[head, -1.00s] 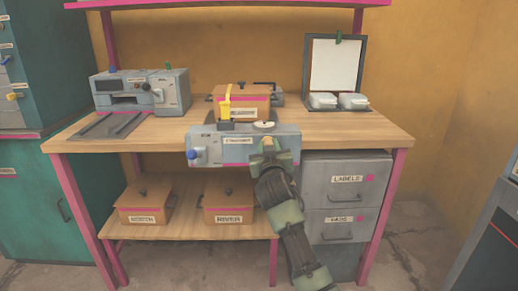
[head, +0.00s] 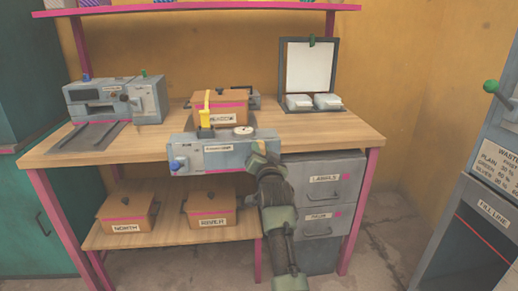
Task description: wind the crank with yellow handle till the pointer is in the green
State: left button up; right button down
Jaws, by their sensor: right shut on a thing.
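A grey device (head: 215,158) stands at the front edge of the table, with a blue knob (head: 177,166) at its left end. A tall yellow part (head: 206,110) stands upright on its top. A round white dial (head: 243,131) lies on top right of that; its pointer and any green zone are too small to read. My right gripper (head: 259,152) is at the right end of the device's front, shut on what appears to be the crank handle, which its fingers and wrist hide. My left gripper is not in view.
A lidded brown box (head: 232,98) stands close behind the device. A grey machine (head: 115,101) is at the table's left, a framed white board (head: 310,68) at the back right. Drawers (head: 319,190) are below right. A grey cabinet (head: 488,180) stands at the far right.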

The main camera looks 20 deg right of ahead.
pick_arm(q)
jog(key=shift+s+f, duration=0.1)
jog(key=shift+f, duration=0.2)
pick_arm(e)
jog(key=shift+f, duration=0.15)
jog(key=c, duration=1.1)
grip_release()
